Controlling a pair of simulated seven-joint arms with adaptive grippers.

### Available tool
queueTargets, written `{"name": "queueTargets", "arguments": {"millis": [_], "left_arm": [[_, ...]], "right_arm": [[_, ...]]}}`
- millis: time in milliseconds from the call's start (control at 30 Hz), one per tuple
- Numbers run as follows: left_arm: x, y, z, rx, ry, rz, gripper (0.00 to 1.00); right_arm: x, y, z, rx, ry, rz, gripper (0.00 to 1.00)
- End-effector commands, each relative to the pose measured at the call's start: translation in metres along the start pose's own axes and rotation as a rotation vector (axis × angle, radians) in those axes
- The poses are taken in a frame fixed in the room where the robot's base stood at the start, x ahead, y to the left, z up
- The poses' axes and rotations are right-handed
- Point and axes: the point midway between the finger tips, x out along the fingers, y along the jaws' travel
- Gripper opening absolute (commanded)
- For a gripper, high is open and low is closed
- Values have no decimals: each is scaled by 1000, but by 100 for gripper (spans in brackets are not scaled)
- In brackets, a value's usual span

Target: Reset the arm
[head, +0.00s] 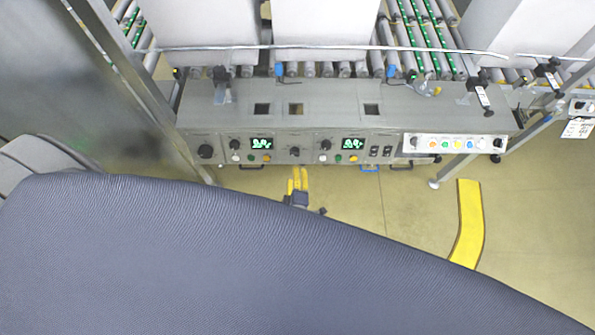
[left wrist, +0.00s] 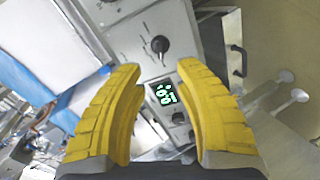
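In the left wrist view my left gripper (left wrist: 160,70) has its two yellow fingers spread apart, with nothing held between them. Past the fingers show a black knob (left wrist: 160,44) and a green-lit display (left wrist: 165,93) on a grey control panel. In the head view a small gripper with yellow fingers (head: 297,180) sits just below the front of the control panel (head: 290,147), over the floor. Its arm is hidden by a large dark blue-grey shape close to the camera, so I cannot tell from this view which arm it belongs to. No other gripper shows.
The panel carries knobs, coloured buttons and two lit displays. Behind it, white boxes (head: 325,22) stand on a roller conveyor (head: 430,35). A metal post (head: 135,85) rises at left. A yellow strip (head: 468,222) lies on the open floor at right.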

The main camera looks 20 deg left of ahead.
Motion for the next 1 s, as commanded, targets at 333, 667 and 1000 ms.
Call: {"name": "queueTargets", "arguments": {"millis": [333, 667, 1000], "left_arm": [[-3, 2, 26, 98, -109, 54, 33], [-56, -164, 90, 817, -599, 45, 33], [-138, -353, 29, 1369, -1011, -134, 33]], "right_arm": [[0, -1, 0, 0, 0, -1, 0], [0, -1, 0, 1, 0, -1, 0], [0, -1, 0, 1, 0, -1, 0]]}}
